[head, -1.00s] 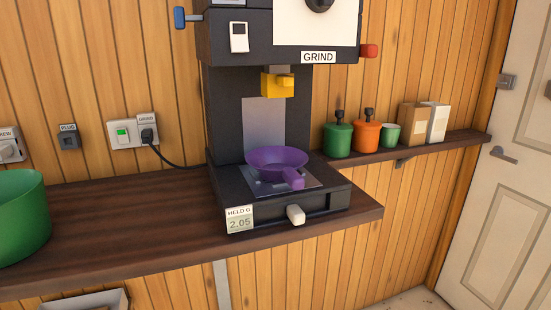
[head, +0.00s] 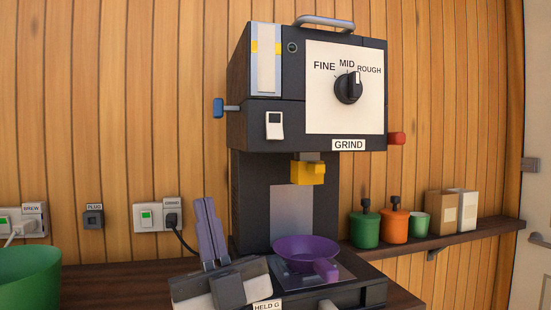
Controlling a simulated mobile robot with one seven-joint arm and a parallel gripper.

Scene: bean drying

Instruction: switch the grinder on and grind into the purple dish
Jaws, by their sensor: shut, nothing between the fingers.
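The black grinder (head: 255,70) stands on the dark wooden counter. Its white front panel carries a black knob (head: 348,88) marked FINE, MID and ROUGH, with its white mark up and slightly right, toward ROUGH. A white rocker switch (head: 274,125) sits left of the GRIND label (head: 348,145). The purple dish (head: 307,250) sits on the grinder's base below the yellow spout (head: 308,171), its handle toward me. No grounds can be made out in it. My gripper (head: 205,203) is shut and empty, fingers pointing up, in front of the grinder's lower left, below the switch and left of the dish.
A blue lever (head: 219,107) sticks out left of the grinder and a red knob (head: 396,138) right. The GRIND wall outlet (head: 146,217) has a green-lit switch and a plug in it. A green pot (head: 28,278) is at far left. Canisters and boxes line the right shelf (head: 440,240).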

